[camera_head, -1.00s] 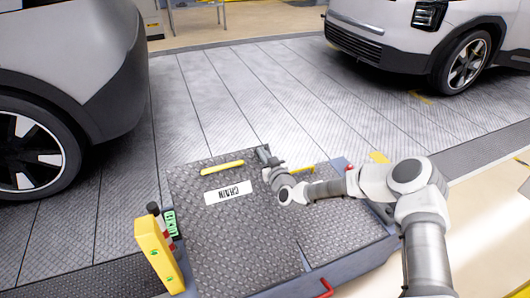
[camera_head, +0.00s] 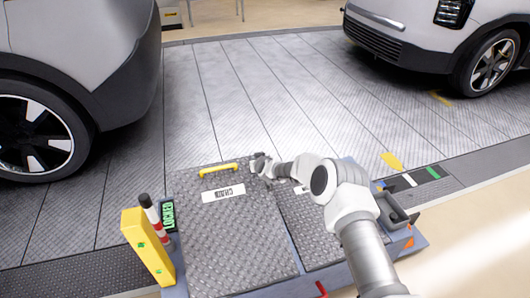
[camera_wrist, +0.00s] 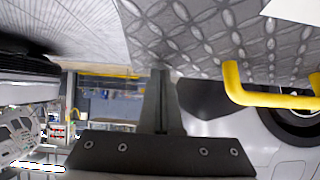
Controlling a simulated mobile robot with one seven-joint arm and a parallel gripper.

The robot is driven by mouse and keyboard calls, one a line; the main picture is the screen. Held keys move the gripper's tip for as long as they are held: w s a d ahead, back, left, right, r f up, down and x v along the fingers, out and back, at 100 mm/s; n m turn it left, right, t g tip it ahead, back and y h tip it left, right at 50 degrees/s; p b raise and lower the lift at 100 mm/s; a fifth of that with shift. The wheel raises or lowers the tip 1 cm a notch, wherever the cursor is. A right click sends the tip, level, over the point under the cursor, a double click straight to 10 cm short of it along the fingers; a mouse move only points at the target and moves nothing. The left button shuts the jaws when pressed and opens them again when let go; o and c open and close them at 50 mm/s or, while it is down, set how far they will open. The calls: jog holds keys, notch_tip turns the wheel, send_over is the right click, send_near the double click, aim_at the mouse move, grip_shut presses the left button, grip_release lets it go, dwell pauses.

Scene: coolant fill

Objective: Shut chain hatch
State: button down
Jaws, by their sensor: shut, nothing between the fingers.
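The chain hatch (camera_head: 235,240) is a grey tread-plate cover with a white label and a yellow handle (camera_head: 218,169) near its far edge. It looks flat, about level with the neighbouring plate; I cannot tell whether it is fully seated. My gripper (camera_head: 256,163) is at the hatch's far right corner, right of the handle. In the wrist view my gripper (camera_wrist: 161,100) is shut and empty, and the yellow handle (camera_wrist: 265,98) is to its right, apart from the fingers. The hatch's tread surface (camera_wrist: 205,40) fills the upper middle there.
A second tread plate (camera_head: 318,235) lies to the right, partly behind my arm. A yellow post (camera_head: 148,247), a red-and-white striped post (camera_head: 156,222) and a green display (camera_head: 169,215) stand at the left. Cars stand beyond; the floor (camera_head: 265,95) between them is clear.

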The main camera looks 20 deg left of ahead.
notch_tip(320, 180, down, 6)
jog(key=w+a+b, duration=0.1)
jog(key=shift+w+a, duration=0.3)
jog(key=shift+w, duration=0.1)
dwell(0.6)
